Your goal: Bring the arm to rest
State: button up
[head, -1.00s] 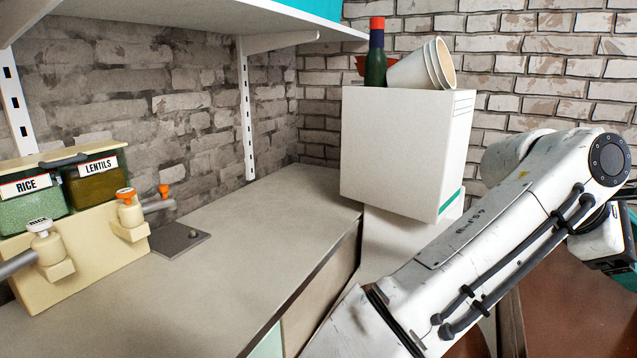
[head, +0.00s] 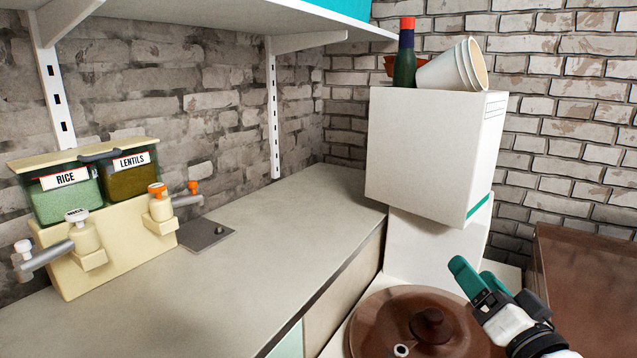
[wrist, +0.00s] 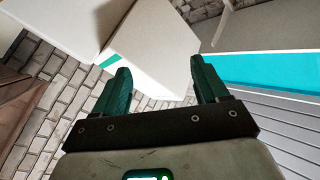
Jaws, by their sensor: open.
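My gripper (head: 468,277) is at the lower right in the head view, above and to the right of a brown round lid with a dark knob. Its two teal fingers (wrist: 163,85) stand apart in the wrist view, with nothing between them. The gripper is open and empty. In the wrist view the white box lies beyond the fingertips. Most of my arm is out of the head view.
A rice and lentils dispenser (head: 110,215) stands at the left of the grey counter (head: 250,250). A stacked white box (head: 430,150) carries a bottle (head: 405,55) and cups (head: 450,68). The brown lid (head: 390,320) lies below.

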jog(key=s+f+n+g+h+b, duration=0.1)
jog(key=s+f+n+g+b, duration=0.15)
jog(key=s+f+g, duration=0.7)
jog(key=s+f+n+g+b, duration=0.1)
jog(key=s+f+g+b, duration=0.25)
jog(key=s+f, duration=1.35)
jog(key=s+f+n+g+h+b, duration=0.15)
jog(key=s+f+g+b, duration=0.45)
jog(key=f, duration=1.3)
notch_tip(320, 180, up, 17)
jog(key=s+p, duration=0.1)
jog(key=p, duration=1.8)
jog(key=shift+a+t+y, duration=0.2)
jog(key=shift+t+y, duration=0.1)
jog(key=shift+y, duration=0.05)
